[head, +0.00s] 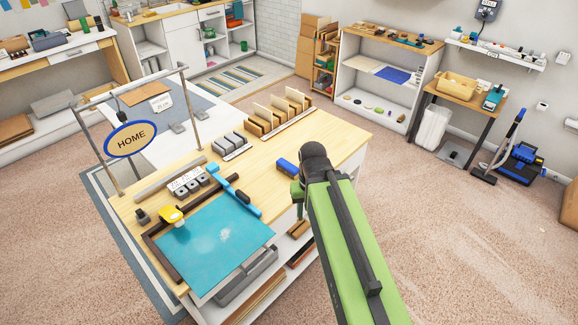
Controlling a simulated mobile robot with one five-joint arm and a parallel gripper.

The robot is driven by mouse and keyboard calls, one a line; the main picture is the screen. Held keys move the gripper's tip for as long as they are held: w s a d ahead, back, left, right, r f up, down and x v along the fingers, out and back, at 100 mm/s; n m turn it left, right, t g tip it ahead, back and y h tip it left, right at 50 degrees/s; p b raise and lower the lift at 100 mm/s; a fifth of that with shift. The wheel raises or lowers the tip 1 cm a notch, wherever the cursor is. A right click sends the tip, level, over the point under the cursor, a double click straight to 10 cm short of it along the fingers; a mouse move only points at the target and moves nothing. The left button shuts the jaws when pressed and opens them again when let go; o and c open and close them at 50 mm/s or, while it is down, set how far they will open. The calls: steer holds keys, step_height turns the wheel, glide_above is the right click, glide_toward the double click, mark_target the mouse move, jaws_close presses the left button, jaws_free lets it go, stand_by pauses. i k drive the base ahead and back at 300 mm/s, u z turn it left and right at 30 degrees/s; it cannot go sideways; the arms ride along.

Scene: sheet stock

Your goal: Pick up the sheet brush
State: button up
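A small yellow block-shaped piece with a pale lower part (171,215) rests at the left edge of the teal sheet (218,243) on the wooden worktop. It may be the sheet brush, but it is too small to be sure. A small blue piece (287,168) lies on the worktop just left of my arm's dark joint and could also be it. My gripper (297,196) shows only as a small green part below that joint, at the worktop's right edge. It is apart from the yellow piece. Its fingers are not clear, and I see nothing held.
Dark rails (161,257) border the sheet. Grey blocks (228,145) and a wooden rack of cards (280,112) stand farther back. A HOME sign (131,139) hangs at left.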

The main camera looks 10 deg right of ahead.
mark_target(283, 165)
steer(key=i, duration=0.95)
steer(key=u, duration=1.05)
steer(key=k, duration=0.3)
steer(key=u, duration=0.85)
steer(key=k, duration=1)
steer(key=z, duration=0.2)
steer(key=i, duration=0.75)
steer(key=u, duration=0.15)
